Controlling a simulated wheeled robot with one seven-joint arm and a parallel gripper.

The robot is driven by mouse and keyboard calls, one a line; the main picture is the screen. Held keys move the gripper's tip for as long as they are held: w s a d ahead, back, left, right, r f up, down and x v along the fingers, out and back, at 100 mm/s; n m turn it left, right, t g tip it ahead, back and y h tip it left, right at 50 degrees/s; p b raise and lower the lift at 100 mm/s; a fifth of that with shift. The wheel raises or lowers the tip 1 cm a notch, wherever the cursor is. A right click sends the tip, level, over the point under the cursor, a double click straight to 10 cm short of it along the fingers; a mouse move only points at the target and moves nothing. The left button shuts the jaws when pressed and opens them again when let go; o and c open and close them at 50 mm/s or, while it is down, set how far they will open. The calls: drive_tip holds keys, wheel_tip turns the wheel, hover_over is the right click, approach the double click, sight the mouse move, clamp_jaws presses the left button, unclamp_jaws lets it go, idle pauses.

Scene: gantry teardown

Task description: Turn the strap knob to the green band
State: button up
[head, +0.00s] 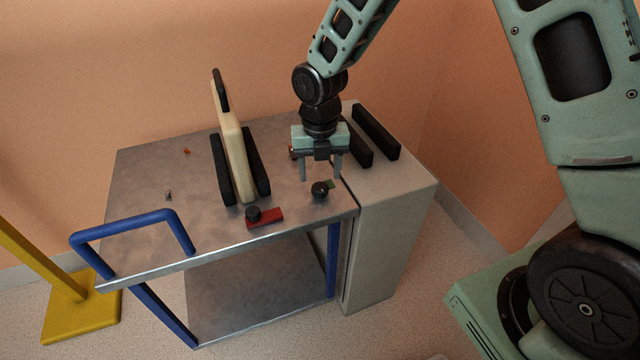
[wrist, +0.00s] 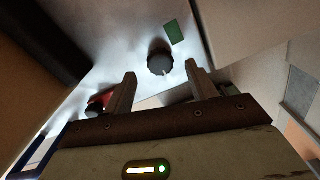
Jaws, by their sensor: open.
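A black round knob (head: 320,189) sits on the metal cart top near its front right corner. A small green band (head: 331,184) lies beside it. In the wrist view the knob (wrist: 160,62) has a pale pointer mark toward the lower right, while the green band (wrist: 174,32) is above it, so the pointer is off the band. My gripper (head: 320,176) points down above the knob, open and empty. In the wrist view the knob shows just beyond and between the fingertips (wrist: 161,73); I cannot tell the exact height gap.
A red block (head: 268,217) with another black knob (head: 253,213) is to the left. A cream panel (head: 235,150) stands between black rails on the cart (head: 150,185). A grey cabinet (head: 390,215) with two black rails adjoins the right. A blue handle (head: 125,222) is at left.

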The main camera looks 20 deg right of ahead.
sight(320, 186)
drive_tip(key=shift+f, duration=1.85)
drive_tip(key=c, duration=1)
